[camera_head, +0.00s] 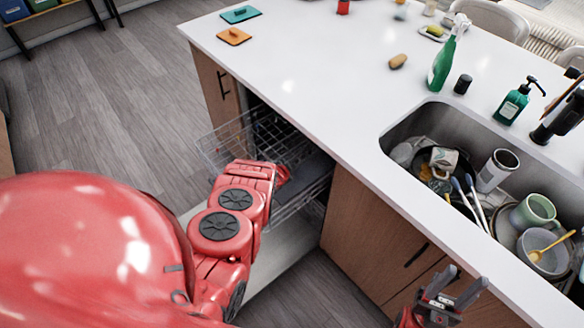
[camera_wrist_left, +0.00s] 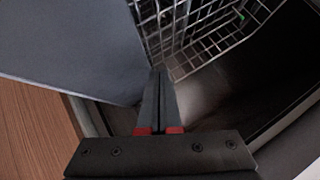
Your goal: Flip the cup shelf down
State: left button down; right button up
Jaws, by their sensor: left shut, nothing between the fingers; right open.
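The open dishwasher's wire rack (camera_head: 225,142) is pulled out under the counter in the head view. Its wire grid also shows in the left wrist view (camera_wrist_left: 213,35). I cannot tell the cup shelf apart from the other wires. My left gripper (camera_wrist_left: 160,75) is shut and empty, its fingertips close to the lower edge of the grid. I cannot tell whether they touch it. In the head view, my left arm reaches into the rack area and hides part of it and the fingertips. My right gripper (camera_head: 452,292) is open and empty beside the cabinet front.
A white counter (camera_head: 300,85) overhangs the dishwasher. Its sink holds dishes, including a green mug (camera_head: 533,211). A green spray bottle (camera_head: 441,64) and soap dispenser (camera_head: 512,104) stand near it. A grey panel (camera_wrist_left: 70,45) borders the rack at left in the wrist view.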

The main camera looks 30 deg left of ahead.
pick_arm(q)
jog(key=shift+w+a+f+b, duration=0.1)
jog(key=shift+a+f+b, duration=0.1)
jog(key=shift+f+b, duration=0.35)
jog(key=shift+f, duration=0.1)
